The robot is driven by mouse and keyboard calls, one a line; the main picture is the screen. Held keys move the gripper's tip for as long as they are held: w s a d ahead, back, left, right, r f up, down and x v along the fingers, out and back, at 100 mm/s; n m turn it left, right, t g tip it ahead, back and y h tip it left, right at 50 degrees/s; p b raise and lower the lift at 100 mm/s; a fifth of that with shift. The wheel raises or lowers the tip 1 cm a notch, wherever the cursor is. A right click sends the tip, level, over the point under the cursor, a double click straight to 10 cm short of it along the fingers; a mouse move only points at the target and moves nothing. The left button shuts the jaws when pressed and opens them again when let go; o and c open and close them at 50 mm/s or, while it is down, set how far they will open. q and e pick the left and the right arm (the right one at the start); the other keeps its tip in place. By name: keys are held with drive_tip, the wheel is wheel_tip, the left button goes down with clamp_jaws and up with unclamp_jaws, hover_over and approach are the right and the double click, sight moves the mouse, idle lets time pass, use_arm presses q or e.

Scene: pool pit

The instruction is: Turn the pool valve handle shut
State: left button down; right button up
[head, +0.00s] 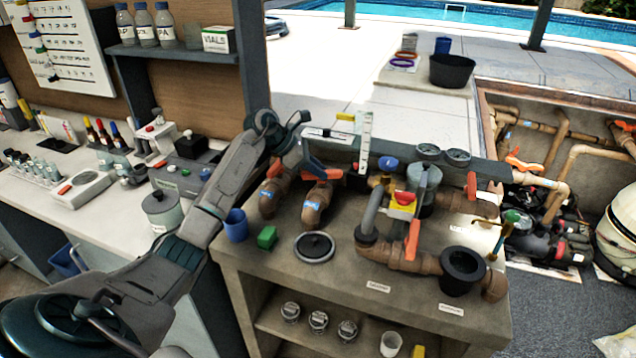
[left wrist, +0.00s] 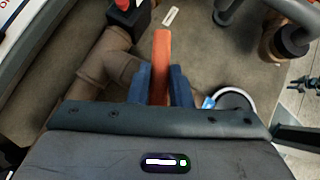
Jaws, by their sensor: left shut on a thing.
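An orange valve handle (head: 330,173) sits on a brown pipe (head: 316,205) at the back of the grey bench. My left gripper (head: 313,165) reaches it from the left and is shut on it. In the left wrist view the handle (left wrist: 161,55) stands between the two blue fingers of the gripper (left wrist: 161,86), and its far end sticks out past them. The arm and gripper hide part of the handle and the valve body in the head view. My right gripper is not in view.
Another orange handle (head: 275,168) is just left of my gripper. A red-and-yellow switch (head: 402,203) and a long orange handle (head: 413,240) stand to the right. A round black lid (head: 316,246), a green block (head: 267,238) and a blue cup (head: 236,223) lie in front.

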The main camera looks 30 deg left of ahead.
use_arm(q)
drive_tip(key=m+b, duration=0.1)
drive_tip(key=m+g+h+b, duration=0.1)
drive_tip(key=b, duration=0.1)
drive_tip(key=shift+w+f+m+g, duration=0.15)
drive_tip(key=shift+f+m+g, duration=0.1)
drive_tip(key=shift+m+g, duration=0.05)
drive_tip(key=shift+w+a+r+m+g+h+b, duration=0.15)
drive_tip(key=shift+m+g+h+b, duration=0.15)
drive_tip(key=shift+m+g+b, duration=0.6)
drive_tip(key=shift+m+b, duration=0.4)
drive_tip(key=shift+b, duration=0.2)
drive_tip(key=shift+r, duration=0.1)
drive_tip(key=c, duration=1.3)
unclamp_jaws()
